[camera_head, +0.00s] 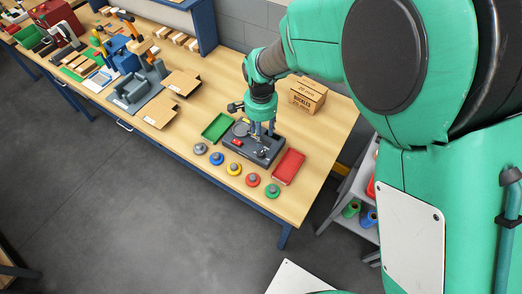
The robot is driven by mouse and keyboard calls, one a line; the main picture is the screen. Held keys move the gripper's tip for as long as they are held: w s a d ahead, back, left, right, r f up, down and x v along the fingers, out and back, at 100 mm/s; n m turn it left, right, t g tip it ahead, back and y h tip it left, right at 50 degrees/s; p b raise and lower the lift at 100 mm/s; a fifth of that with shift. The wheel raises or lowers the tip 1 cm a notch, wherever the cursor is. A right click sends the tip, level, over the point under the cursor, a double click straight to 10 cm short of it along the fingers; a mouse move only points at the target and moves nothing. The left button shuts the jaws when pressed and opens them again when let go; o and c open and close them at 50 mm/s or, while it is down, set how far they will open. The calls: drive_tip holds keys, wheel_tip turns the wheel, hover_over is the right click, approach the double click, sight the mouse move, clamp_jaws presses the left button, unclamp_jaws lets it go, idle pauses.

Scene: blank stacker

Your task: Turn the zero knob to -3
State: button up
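A dark device (266,156) stands on the wooden workbench (305,206), with a small red part (237,142) and a pale round disc (241,129) on its left side. My green arm reaches down from the upper right, and my gripper (262,134) points down over the back of the device. Its fingers are small and partly merge with the device, so I cannot tell whether they touch it or are open. I cannot make out the zero knob or its scale.
A green tray (216,127) is left of the device and a red tray (288,167) is right of it. Several coloured round pieces (234,169) line the front edge. A cardboard box (308,94) stands behind.

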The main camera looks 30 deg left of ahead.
sight(261, 152)
wheel_tip(261, 152, down, 12)
drive_tip(key=shift+r, duration=0.1)
idle(0.5)
clamp_jaws()
